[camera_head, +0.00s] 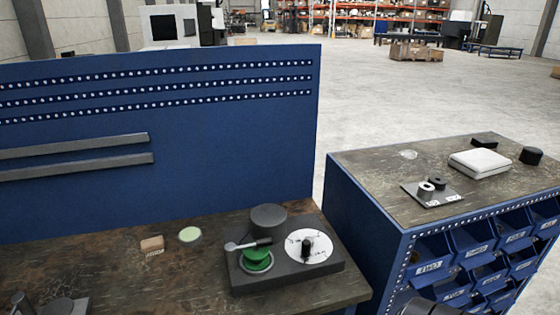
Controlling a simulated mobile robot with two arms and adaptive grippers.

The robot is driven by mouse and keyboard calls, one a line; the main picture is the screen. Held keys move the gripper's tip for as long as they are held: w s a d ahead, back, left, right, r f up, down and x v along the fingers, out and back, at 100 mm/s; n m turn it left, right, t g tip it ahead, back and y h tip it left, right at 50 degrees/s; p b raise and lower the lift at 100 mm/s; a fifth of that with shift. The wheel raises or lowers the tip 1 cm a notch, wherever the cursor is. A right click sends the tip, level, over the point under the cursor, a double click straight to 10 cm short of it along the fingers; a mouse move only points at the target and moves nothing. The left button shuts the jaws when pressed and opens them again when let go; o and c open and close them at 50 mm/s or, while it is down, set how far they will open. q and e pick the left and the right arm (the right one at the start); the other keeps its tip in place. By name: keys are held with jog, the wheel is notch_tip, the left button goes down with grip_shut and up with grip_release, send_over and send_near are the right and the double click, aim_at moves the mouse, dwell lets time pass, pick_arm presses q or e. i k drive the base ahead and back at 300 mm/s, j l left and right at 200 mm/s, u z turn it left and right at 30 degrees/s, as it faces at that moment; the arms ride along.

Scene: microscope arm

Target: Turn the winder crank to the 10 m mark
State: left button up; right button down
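The winder has a dark grey base (322,268) and stands on the worn workbench at the lower middle. A green spool (257,260) is on its left part. The crank (248,244) lies across above the spool, with a pale arm end to the left and a dark grip to the right. A white round dial (318,240) with a dark upright knob (306,248) is on the right part. Its markings are too small to read. A dark round cylinder (268,216) stands at the back.
A small brown block (152,244) and a pale green disc (190,235) lie left of the winder. A dark object (65,306) is cut off at the lower left. A blue pegboard (230,150) stands behind. A bin cabinet (365,205) is at right.

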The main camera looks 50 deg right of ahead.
aim_at(307, 244)
jog(key=z, duration=1.7)
